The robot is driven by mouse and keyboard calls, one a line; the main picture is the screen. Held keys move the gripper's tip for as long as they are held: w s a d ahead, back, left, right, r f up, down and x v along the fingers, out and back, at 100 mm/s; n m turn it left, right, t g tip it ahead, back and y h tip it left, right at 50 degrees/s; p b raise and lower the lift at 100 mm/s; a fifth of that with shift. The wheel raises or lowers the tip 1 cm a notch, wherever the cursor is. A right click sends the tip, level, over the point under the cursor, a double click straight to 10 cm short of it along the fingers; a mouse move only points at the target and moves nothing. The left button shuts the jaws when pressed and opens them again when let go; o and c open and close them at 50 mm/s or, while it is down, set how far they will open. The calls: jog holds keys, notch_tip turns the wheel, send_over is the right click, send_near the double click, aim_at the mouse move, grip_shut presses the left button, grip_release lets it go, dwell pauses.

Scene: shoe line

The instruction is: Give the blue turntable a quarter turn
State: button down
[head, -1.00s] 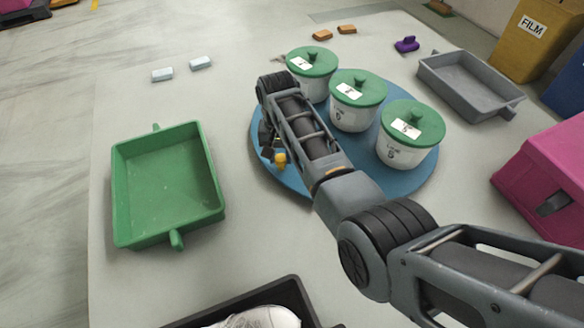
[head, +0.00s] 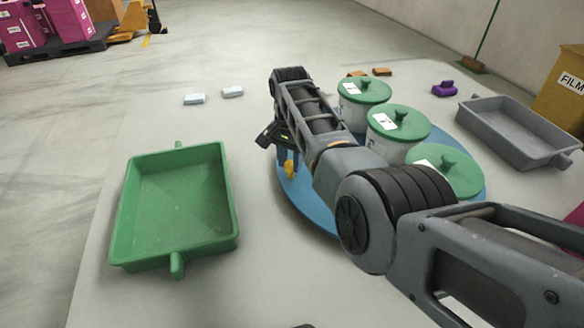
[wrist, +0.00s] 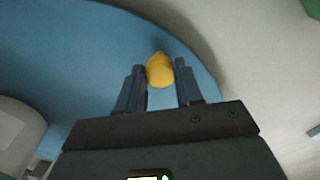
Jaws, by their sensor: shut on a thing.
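The blue turntable (head: 302,205) lies on the pale table, partly hidden behind my arm. Three white tubs with green lids, a far one (head: 363,91), a middle one (head: 398,122) and a near one (head: 445,170), stand on it. A yellow knob (wrist: 160,70) sits near the turntable's rim; it also shows in the head view (head: 290,170). My gripper (wrist: 161,80) is at the turntable's left edge in the head view, its two fingers shut on the yellow knob from either side.
A green tray (head: 178,205) stands to the left, with bare table between it and the turntable. A grey tray (head: 520,130) stands at the right. Two pale blocks (head: 213,95), orange-brown blocks (head: 380,72) and a purple item (head: 444,89) lie at the back.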

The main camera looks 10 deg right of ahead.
dwell(0.4)
jog(key=c, duration=0.7)
grip_release()
jog(key=shift+c, duration=0.2)
jog(key=shift+r+p, duration=0.8)
jog(key=shift+r, duration=3.1)
